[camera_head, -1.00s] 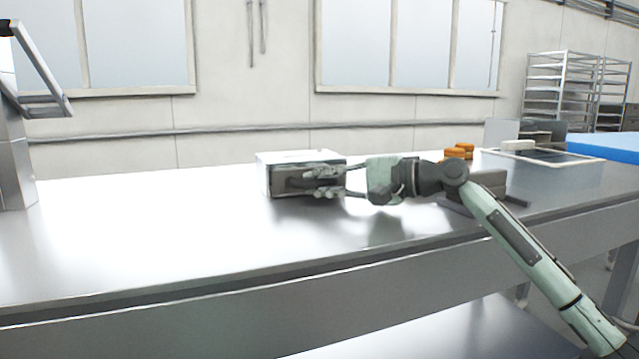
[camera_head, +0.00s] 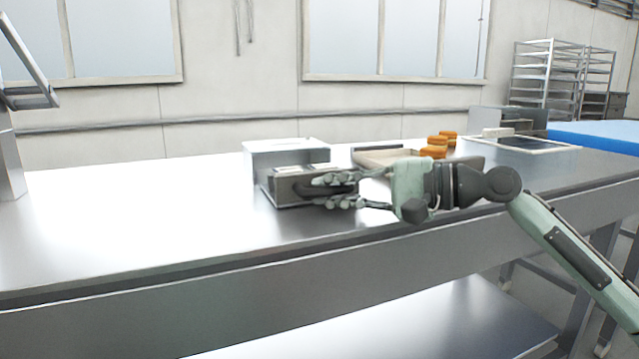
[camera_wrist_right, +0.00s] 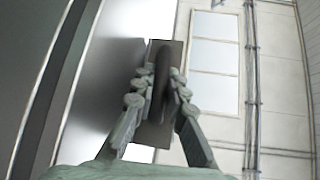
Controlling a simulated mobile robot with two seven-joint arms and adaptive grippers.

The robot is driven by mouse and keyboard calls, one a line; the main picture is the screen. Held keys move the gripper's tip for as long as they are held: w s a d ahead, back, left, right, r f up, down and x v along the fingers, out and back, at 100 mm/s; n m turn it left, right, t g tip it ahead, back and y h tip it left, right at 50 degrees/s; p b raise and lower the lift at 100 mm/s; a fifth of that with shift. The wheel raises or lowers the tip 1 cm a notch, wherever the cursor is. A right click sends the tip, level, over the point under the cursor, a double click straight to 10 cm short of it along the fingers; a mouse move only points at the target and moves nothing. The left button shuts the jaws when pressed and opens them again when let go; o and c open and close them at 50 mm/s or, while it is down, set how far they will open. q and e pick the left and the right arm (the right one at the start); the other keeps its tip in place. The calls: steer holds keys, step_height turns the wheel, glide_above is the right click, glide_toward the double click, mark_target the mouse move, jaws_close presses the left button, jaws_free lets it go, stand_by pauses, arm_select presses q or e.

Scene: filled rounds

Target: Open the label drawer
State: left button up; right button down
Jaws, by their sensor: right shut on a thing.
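The label drawer (camera_head: 284,187) is pulled partway out of a white and metal box (camera_head: 288,148) on the steel table. Small pale pieces, perhaps labels, show at the drawer's open top. My right gripper (camera_head: 334,190) is at the drawer's front, its fingers shut on the dark handle. In the right wrist view the fingers (camera_wrist_right: 159,95) lie on either side of the dark handle (camera_wrist_right: 162,84), against the grey drawer front (camera_wrist_right: 172,52). My left gripper is not in view.
A shallow beige tray (camera_head: 372,158) stands behind my right gripper. A framed dark panel (camera_head: 535,144) and a blue surface (camera_head: 595,138) are farther right. The steel table (camera_head: 130,225) is clear at left and in front.

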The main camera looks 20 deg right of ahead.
mark_target(341, 219)
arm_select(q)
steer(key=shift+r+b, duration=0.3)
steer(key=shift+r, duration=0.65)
arm_select(e)
steer(key=shift+s, duration=1.65)
steer(key=c, duration=1.8)
jaws_free()
steer(key=shift+d, duration=0.1)
steer(key=v, duration=1.2)
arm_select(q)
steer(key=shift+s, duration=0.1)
arm_select(e)
steer(key=shift+s, duration=0.1)
